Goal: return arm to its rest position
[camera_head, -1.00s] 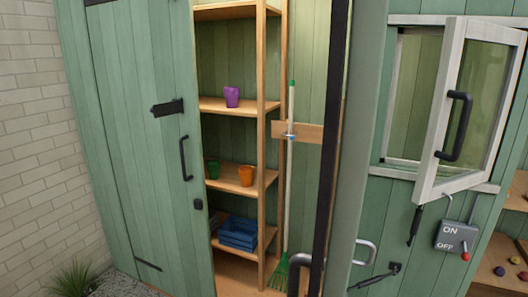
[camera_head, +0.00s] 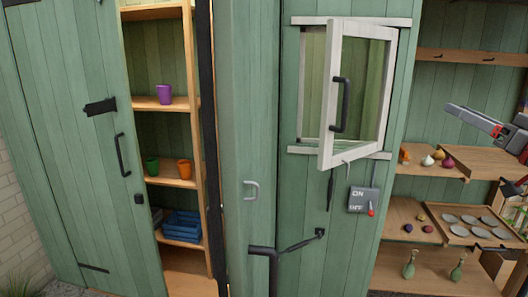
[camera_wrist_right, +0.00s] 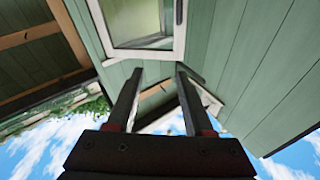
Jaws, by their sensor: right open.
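My right gripper (camera_head: 474,119) is at the right edge of the head view, in front of the open shelves, with part of its arm cut off by the frame. In the right wrist view its two dark fingers (camera_wrist_right: 160,72) are spread apart with nothing between them. A white-framed window (camera_wrist_right: 145,50) of the green shed shows beyond the fingers there, upside down or tilted. My left gripper is not in view.
The white window sash (camera_head: 358,90) stands open on the green wall, above an ON/OFF switch box (camera_head: 362,198). Right shelves hold onions, a tray (camera_head: 462,232) of stones and two bottles (camera_head: 409,264). A cabinet at left holds purple (camera_head: 164,94), green (camera_head: 152,165) and orange (camera_head: 184,169) pots.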

